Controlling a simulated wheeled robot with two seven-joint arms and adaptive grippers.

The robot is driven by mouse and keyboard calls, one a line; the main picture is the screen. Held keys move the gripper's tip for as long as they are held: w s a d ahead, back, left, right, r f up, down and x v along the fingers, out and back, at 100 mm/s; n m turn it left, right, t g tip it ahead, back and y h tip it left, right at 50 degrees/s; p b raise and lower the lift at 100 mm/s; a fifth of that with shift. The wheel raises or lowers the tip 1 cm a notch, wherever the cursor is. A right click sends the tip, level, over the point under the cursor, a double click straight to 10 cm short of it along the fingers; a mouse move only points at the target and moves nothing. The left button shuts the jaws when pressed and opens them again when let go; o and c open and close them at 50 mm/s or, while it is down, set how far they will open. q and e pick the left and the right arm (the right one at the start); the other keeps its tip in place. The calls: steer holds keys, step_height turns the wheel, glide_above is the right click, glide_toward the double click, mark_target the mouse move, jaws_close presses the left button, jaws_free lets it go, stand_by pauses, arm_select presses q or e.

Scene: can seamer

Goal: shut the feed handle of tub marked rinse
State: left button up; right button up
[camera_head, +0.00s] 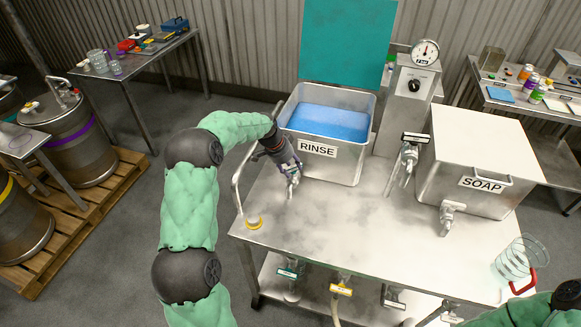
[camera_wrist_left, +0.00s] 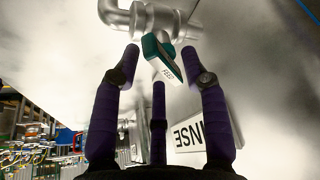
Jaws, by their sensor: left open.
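The tub marked rinse (camera_head: 345,170) is a steel box with blue liquid in it and a raised teal lid (camera_head: 347,45). Its metal feed valve (camera_head: 292,187) comes off the lower left of the front. In the left wrist view, the teal feed handle (camera_wrist_left: 161,58), labelled FEED, slants across below the valve pipe (camera_wrist_left: 160,18). My left gripper (camera_head: 290,168) is at the valve and hides the handle in the head view. In the left wrist view my left gripper (camera_wrist_left: 160,68) is open, with its fingers spread around the handle. I cannot tell if they touch it.
A soap tub (camera_head: 462,155) stands on the right of the steel table (camera_head: 330,225). A gauge column (camera_head: 408,105) stands between the tubs. A bent pipe rail (camera_head: 237,185) is left of my left gripper. Several valves hang below.

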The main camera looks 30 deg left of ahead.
arm_select(q)
steer(key=v, duration=1.1)
steer(key=shift+r, duration=0.3)
steer(key=shift+s, duration=0.1)
